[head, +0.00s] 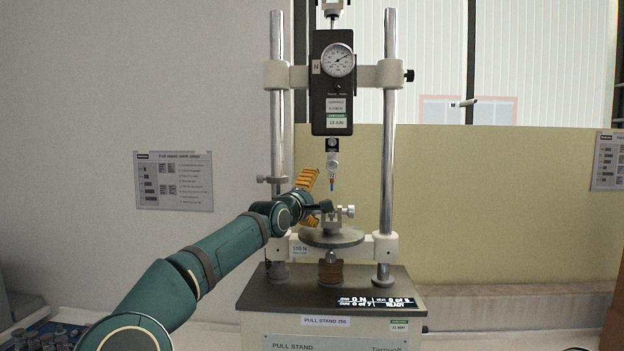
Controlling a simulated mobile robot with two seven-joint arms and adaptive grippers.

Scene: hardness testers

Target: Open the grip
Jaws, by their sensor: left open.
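The pull stand (337,290) stands upright with two steel columns. Its lower grip (334,222), a small metal clamp with a side knob (347,211), sits on the round plate (332,238). Whether its jaws are apart is too small to tell. My left gripper (318,198), with orange fingers, is open at the left of the lower grip. Its fingers are spread above and below, and I cannot tell whether it touches the grip. My right gripper is not in view.
A dial gauge (338,60) is mounted between the columns. The display (377,302) reads READY. Instruction sheets hang on the wall (174,181) and on the yellow panel (607,161). A blue tray (45,336) of small parts is at the lower left. The right of the stand is free.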

